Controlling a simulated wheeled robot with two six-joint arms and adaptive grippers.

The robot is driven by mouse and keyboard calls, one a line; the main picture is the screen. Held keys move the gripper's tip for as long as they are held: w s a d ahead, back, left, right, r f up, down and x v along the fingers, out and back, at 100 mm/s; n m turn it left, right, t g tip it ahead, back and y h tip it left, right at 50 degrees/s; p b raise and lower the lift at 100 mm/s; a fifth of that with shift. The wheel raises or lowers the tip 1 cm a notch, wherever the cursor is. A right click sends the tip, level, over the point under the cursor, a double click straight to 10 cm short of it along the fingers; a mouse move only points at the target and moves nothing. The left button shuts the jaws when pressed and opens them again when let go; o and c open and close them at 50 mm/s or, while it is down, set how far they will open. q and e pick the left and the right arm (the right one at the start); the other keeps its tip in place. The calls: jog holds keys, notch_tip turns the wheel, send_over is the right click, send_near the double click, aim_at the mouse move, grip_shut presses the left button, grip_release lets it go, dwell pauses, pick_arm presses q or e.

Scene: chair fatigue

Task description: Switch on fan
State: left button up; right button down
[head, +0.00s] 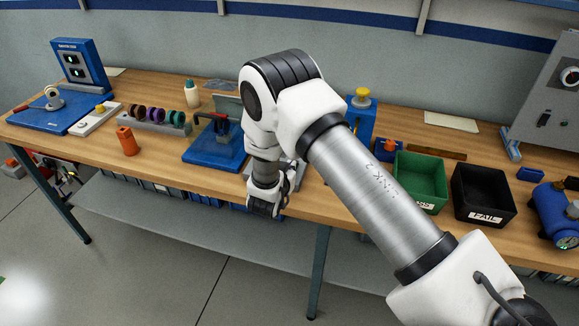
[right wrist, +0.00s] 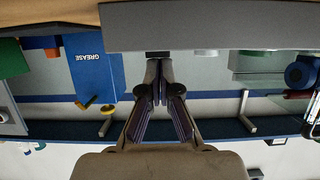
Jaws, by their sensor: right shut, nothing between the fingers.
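No fan can be made out for certain. In the right wrist view, which looks upside down, a grey box-like body (right wrist: 215,25) lies just past my fingertips. A small black piece (right wrist: 158,54) at its edge is right at the fingertips; I cannot tell whether they touch. My right gripper (right wrist: 160,78) is shut and empty. In the head view my right gripper (head: 267,208) hangs near the table's front edge, and my arm hides much of what is behind it. My left gripper is not in view.
A blue clamp fixture (head: 215,150) stands left of my right gripper. A blue grease box (right wrist: 93,65) is nearby. A green bin (head: 420,180) and a black FAIL bin (head: 482,193) stand to the right. The table (head: 165,165) has bare wood along its front left.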

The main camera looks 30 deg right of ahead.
jog(key=shift+s, duration=0.1)
jog(key=shift+f+b, duration=0.5)
jog(key=shift+s+a+r, duration=0.1)
jog(key=shift+r, duration=0.2)
jog(key=shift+r+p, duration=0.7)
